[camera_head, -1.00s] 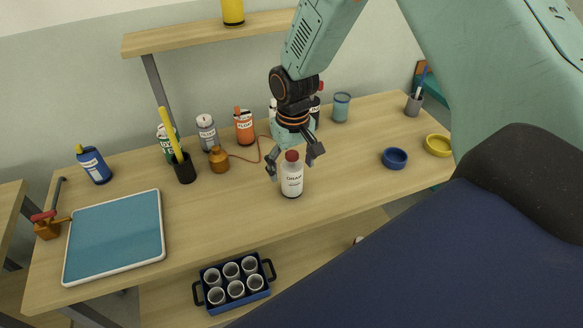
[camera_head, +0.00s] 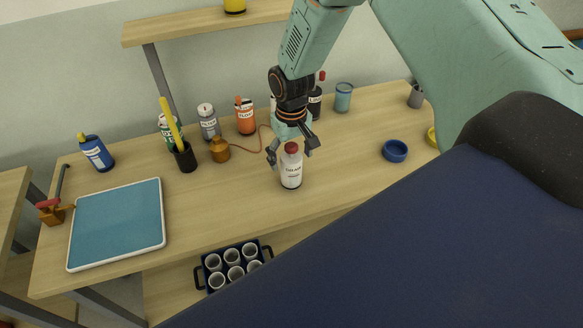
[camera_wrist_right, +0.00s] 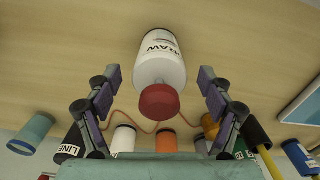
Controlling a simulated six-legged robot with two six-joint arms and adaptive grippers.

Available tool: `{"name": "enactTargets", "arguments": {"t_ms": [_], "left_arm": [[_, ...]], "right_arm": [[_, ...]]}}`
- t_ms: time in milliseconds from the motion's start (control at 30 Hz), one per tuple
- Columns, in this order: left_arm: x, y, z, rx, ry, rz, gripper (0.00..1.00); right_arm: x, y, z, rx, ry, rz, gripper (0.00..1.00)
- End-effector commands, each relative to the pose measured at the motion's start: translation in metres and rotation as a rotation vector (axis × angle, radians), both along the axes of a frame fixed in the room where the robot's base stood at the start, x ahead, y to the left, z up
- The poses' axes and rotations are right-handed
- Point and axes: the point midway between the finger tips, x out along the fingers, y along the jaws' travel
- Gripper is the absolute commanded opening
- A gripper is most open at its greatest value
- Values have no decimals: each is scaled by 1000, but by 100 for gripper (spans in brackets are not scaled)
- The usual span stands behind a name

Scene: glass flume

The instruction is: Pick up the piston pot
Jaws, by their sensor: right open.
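No label that I can read names the piston pot. A small brass-coloured pot (camera_head: 220,150) with a narrow neck stands at the back of the bench; it also shows in the wrist view (camera_wrist_right: 210,127). A white bottle (camera_head: 291,173) with a dark red cap stands upright nearer the front. My right gripper (camera_head: 291,154) is open, with its fingers on either side of this bottle's top. In the wrist view the bottle (camera_wrist_right: 160,58) lies between the two spread fingers, apart from both. My left gripper is not in view.
A black cup (camera_head: 186,160) with a yellow stick and several labelled bottles, including an orange one (camera_head: 245,117), line the back. A thin brown hose runs behind the white bottle. A blue-topped tray (camera_head: 117,225) lies left; a blue bowl (camera_head: 395,151) stands right. The front middle is clear.

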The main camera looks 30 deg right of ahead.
Motion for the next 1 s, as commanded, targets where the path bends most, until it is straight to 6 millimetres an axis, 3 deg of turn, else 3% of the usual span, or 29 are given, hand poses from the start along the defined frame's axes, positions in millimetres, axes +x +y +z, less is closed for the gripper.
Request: {"name": "enactTargets", "arguments": {"t_ms": [100,367,1000], "left_arm": [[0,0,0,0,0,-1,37],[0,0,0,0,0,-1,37],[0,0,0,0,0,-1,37]], "right_arm": [[0,-1,-10,-1,2,1,81],[1,-2,-11,0,0,2,80],[0,-2,-11,0,0,1,26]]}}
